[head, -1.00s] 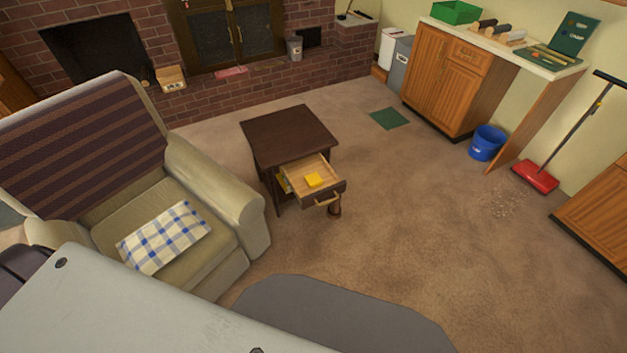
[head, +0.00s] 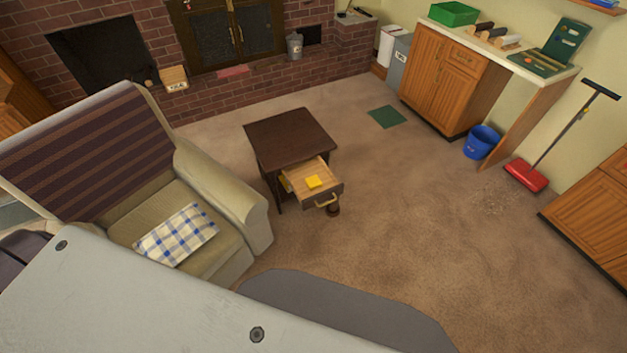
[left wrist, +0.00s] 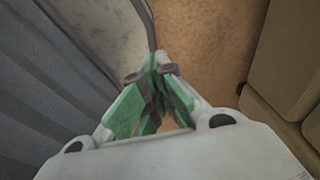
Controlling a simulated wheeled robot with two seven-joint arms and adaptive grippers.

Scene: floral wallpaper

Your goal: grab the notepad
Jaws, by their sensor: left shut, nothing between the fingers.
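A small yellow notepad (head: 314,182) lies in the open drawer (head: 324,172) of a dark side table (head: 290,136) in the head view. The drawer is pulled out toward me, and its front handle faces me. My left gripper (left wrist: 152,66) shows only in the left wrist view. Its green-padded fingers come together and hold nothing, over brown carpet. The notepad is not in the left wrist view. My right gripper is in neither view.
A beige armchair (head: 232,205) with a checked cushion (head: 178,236) stands left of the side table. Carpet (head: 420,225) is open in front and to the right. A red sweeper (head: 526,175) and a blue bucket (head: 481,142) stand farther right.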

